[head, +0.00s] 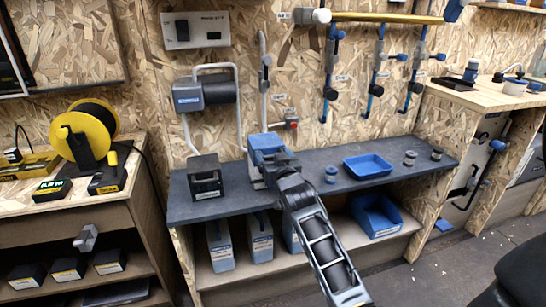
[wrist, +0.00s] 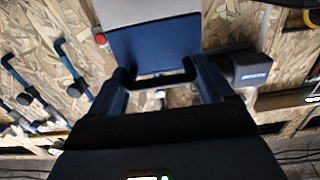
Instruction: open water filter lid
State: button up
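The water filter appears to be the blue-topped unit with a pale body (head: 257,171) on the dark bench in the head view; its blue top (head: 265,140) looks like the lid. A flat blue panel (wrist: 155,45) with a dark bar (wrist: 160,82) along its edge fills the upper middle of the wrist view. My gripper (wrist: 160,75) has its fingers wide apart on either side of the bar; I cannot tell whether they touch it. In the head view, my gripper (head: 272,158) is at the unit's front, and my arm hides part of it.
A black box (head: 205,178) stands left of the unit. A blue tray (head: 368,166) and small round parts (head: 331,175) sit to the right. A red-handled valve (head: 292,123) and a wall-mounted dark cylinder (head: 221,90) are behind. Bins stand below the bench.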

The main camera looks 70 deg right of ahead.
jog(key=c, duration=1)
jog(key=shift+o, duration=0.2)
jog(key=shift+r+p, duration=0.2)
jog(key=shift+p, duration=0.1)
